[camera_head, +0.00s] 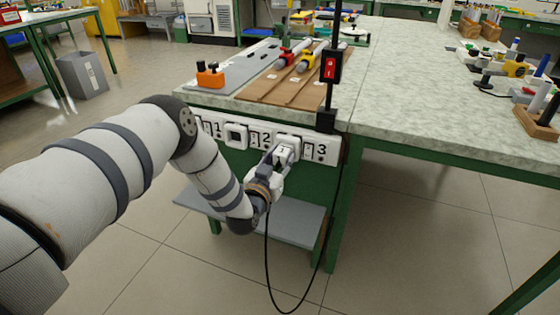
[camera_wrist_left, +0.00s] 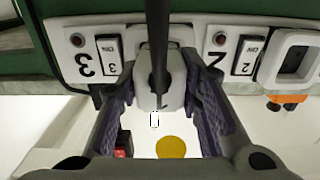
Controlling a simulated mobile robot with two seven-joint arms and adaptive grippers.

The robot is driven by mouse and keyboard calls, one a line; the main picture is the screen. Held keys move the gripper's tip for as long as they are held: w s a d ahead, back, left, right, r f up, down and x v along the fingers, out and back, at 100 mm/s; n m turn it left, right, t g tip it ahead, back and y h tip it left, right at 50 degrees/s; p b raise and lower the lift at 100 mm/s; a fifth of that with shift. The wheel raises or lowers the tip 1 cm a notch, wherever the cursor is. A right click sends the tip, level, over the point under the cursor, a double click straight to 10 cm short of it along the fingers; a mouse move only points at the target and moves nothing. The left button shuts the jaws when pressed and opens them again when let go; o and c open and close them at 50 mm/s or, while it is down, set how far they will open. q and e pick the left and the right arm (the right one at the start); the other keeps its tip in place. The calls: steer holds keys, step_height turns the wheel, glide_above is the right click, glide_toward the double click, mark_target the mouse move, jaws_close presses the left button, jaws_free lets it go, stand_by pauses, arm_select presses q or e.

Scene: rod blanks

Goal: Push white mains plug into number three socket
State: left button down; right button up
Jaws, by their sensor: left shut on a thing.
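The white mains plug (camera_head: 287,147) is at the number three socket (camera_head: 278,138) on the white strip along the bench's side. My left gripper (camera_head: 280,158) is shut on the plug. In the left wrist view, which is upside down, the plug (camera_wrist_left: 145,88) sits between the two fingers (camera_wrist_left: 160,82), with its black cable (camera_wrist_left: 157,45) crossing in front. The plug hides most of the socket behind it. I cannot tell whether its pins are in or a gap is left. The "3" label (camera_head: 322,149) and its switch (camera_head: 308,150) are beside it. My right gripper is not in view.
The number two socket (camera_head: 236,136) is empty. The black cable (camera_head: 270,270) hangs in a loop below the bench. A black post with a red switch box (camera_head: 331,66) stands at the bench corner. A grey shelf (camera_head: 300,222) lies below.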

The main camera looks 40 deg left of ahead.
arm_select(q)
steer(key=shift+w, duration=0.4)
steer(key=c, duration=1.1)
jaws_free()
steer(key=shift+a, duration=0.1)
steer(key=shift+o, duration=0.2)
steer(key=v, duration=1.2)
